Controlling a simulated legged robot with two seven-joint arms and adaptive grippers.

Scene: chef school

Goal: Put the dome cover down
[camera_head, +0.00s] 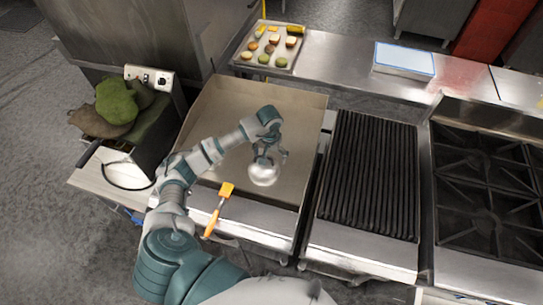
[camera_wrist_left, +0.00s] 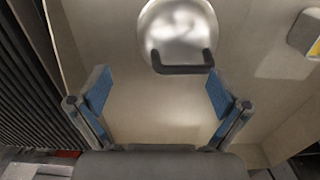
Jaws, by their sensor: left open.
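The dome cover (camera_head: 263,174) is a shiny, round metal lid. It sits on the flat griddle plate (camera_head: 222,108), near its front right part. In the left wrist view the dome cover (camera_wrist_left: 180,22) is cut off by the top edge, and its black handle (camera_wrist_left: 184,69) faces my gripper. My left gripper (camera_head: 269,155) is open, close by the dome cover. In the left wrist view its two blue-padded fingers (camera_wrist_left: 158,88) are spread wide with nothing between them, and the handle lies just beyond their tips. My right gripper is out of view.
An orange-handled spatula or brush (camera_head: 218,210) lies on the griddle's front ledge. A ribbed grill (camera_head: 370,175) and burners (camera_head: 485,185) are to the right. A food tray (camera_head: 270,46) sits on the back shelf. An appliance with green cloths (camera_head: 117,100) stands left. The griddle's back is clear.

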